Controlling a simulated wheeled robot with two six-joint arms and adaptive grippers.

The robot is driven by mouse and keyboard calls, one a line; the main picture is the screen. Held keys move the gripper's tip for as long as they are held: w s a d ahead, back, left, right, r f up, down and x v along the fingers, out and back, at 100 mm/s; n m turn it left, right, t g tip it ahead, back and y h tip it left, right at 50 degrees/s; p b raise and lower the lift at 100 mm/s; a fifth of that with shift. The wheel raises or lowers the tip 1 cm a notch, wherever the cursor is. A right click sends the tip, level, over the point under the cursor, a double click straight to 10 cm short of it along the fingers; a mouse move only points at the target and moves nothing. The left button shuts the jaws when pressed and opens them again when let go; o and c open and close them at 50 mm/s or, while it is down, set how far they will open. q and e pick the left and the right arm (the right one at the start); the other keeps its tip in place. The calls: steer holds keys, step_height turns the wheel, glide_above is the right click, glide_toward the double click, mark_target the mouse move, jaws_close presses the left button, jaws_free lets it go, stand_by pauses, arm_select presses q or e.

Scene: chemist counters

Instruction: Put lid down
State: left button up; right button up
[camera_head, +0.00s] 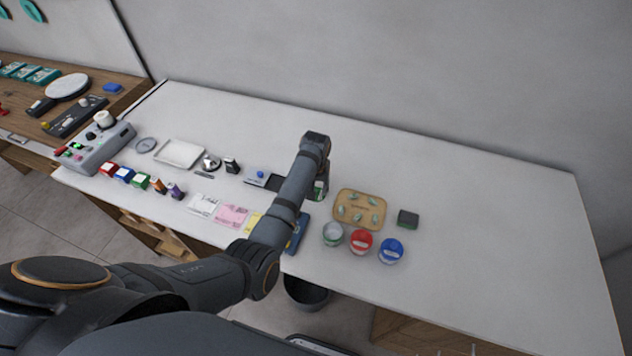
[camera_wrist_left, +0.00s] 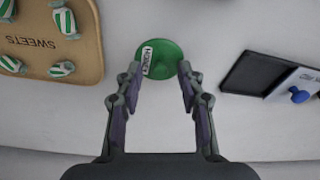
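The round green lid (camera_wrist_left: 158,62) with a white label shows between the fingertips of my left gripper (camera_wrist_left: 158,74) in the left wrist view. The fingertips touch its two sides, and the gripper is shut on it. In the head view my left gripper (camera_head: 321,188) hangs over the counter, left of the sweets board; its fingers are mostly hidden by the arm, and a bit of green shows there. A jar (camera_head: 332,234) with a greyish open-looking top stands near the counter's front edge, beside a red-topped jar (camera_head: 361,241) and a blue-topped jar (camera_head: 391,250). My right gripper is not in view.
The tan sweets board (camera_head: 378,206) and a dark green block (camera_head: 408,218) are right of the gripper. A dark pad (camera_wrist_left: 255,73) lies on the other side. Papers, small boxes, a tray (camera_head: 180,153) and a grey device fill the left. The counter's right end is clear.

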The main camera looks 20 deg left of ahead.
arm_select(q)
step_height(320, 180, up, 12)
steer(key=s+b, duration=0.1)
steer(key=shift+s+d+f, duration=0.2)
steer(key=shift+s, duration=0.05)
